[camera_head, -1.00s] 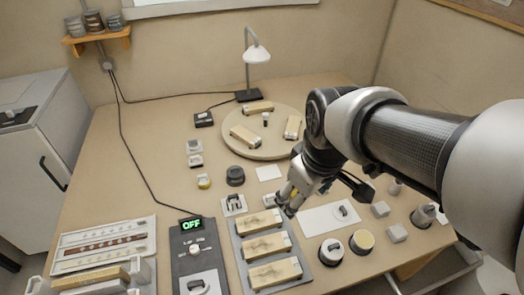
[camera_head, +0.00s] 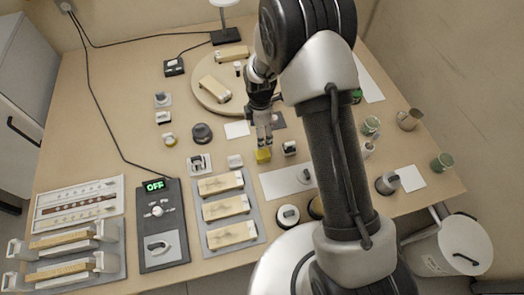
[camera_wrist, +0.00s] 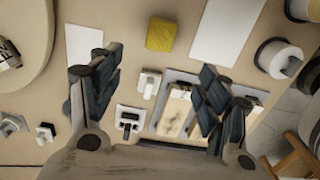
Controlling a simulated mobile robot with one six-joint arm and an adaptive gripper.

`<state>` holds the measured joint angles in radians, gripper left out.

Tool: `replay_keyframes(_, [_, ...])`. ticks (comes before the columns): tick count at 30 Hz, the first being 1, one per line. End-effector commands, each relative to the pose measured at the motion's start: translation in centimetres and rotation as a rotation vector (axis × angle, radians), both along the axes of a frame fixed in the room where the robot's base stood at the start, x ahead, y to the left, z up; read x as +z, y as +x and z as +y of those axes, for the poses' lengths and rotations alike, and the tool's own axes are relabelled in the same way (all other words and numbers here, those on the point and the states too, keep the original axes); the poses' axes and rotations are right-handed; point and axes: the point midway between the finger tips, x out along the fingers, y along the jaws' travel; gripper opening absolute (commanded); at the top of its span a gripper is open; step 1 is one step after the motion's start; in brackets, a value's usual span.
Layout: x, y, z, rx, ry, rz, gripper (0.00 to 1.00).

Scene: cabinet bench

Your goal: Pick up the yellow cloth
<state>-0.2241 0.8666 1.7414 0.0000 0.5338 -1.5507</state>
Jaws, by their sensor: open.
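The yellow cloth (camera_head: 263,156) looks like a small, folded, block-shaped pad lying on the bench, left of my upright arm link in the head view. In the wrist view the cloth (camera_wrist: 161,35) shows whole, a little beyond the space between my fingers. My gripper (camera_head: 264,138) points down just above the cloth in the head view. In the wrist view my gripper (camera_wrist: 162,75) has its two dark-padded fingers spread wide with nothing between them. I cannot tell whether a fingertip touches the cloth.
A white sheet (camera_head: 287,181) lies in front of the cloth and a smaller white card (camera_head: 237,129) behind it. A grey tray (camera_head: 256,222) with wooden blocks is at front left. A round board (camera_head: 208,100) stands behind. Small fixtures and cups surround the spot.

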Motion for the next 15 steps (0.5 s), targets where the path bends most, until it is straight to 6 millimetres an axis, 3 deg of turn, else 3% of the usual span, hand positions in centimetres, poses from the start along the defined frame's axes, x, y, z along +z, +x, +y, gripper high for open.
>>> replay_keyframes(1, [-1.6,-0.1,0.0,-0.001,-0.001,0.004,0.70])
replay_keyframes(9, [-7.3,-0.1,-0.1,-0.003,-0.001,0.003,0.70])
replay_keyframes(15, [-9.4,0.0,-0.1,-0.004,0.000,0.000,0.70])
